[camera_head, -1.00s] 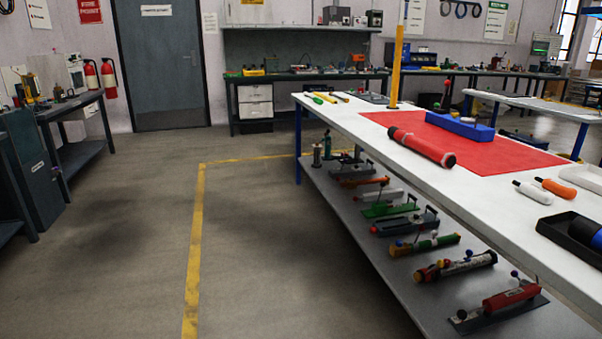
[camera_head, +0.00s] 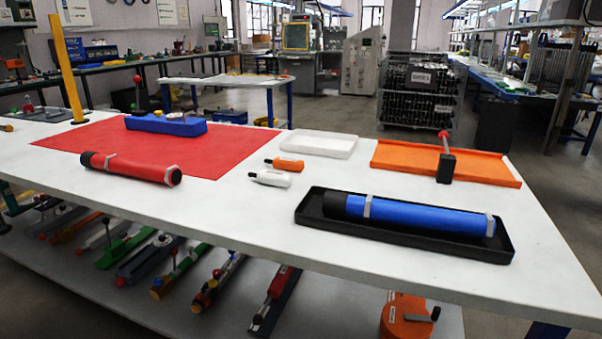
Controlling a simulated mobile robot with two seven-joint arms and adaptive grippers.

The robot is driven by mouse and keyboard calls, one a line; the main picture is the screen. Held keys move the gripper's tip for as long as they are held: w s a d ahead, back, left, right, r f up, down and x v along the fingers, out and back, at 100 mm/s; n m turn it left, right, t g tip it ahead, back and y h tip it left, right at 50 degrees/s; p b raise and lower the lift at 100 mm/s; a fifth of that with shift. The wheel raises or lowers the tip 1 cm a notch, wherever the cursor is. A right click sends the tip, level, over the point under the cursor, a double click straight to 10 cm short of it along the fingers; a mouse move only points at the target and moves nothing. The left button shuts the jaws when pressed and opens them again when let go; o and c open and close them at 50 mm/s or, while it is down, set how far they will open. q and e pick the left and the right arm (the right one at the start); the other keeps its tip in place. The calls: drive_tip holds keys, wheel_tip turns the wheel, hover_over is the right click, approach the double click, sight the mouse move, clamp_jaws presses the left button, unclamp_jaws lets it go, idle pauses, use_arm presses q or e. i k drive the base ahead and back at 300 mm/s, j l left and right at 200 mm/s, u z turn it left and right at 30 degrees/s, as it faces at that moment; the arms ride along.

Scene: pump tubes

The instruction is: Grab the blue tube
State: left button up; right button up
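The blue tube (camera_head: 425,216) lies on its side in a black tray (camera_head: 404,242) at the front right of the white table. It has a black left end and light grey bands near both ends. Nothing covers it from above. Neither of my grippers shows in the head view.
A red tube (camera_head: 130,168) lies at the edge of a red mat (camera_head: 215,160) on the white table (camera_head: 225,213). A blue block (camera_head: 166,125), a white bottle (camera_head: 270,178), an orange bottle (camera_head: 285,163), a white tray (camera_head: 319,143) and an orange tray (camera_head: 400,160) stand around.

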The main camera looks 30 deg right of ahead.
sight(483, 227)
drive_tip(key=i+l+z, duration=0.2)
drive_tip(key=i+z, duration=0.15)
drive_tip(key=i, duration=0.25)
drive_tip(key=u, duration=8.6)
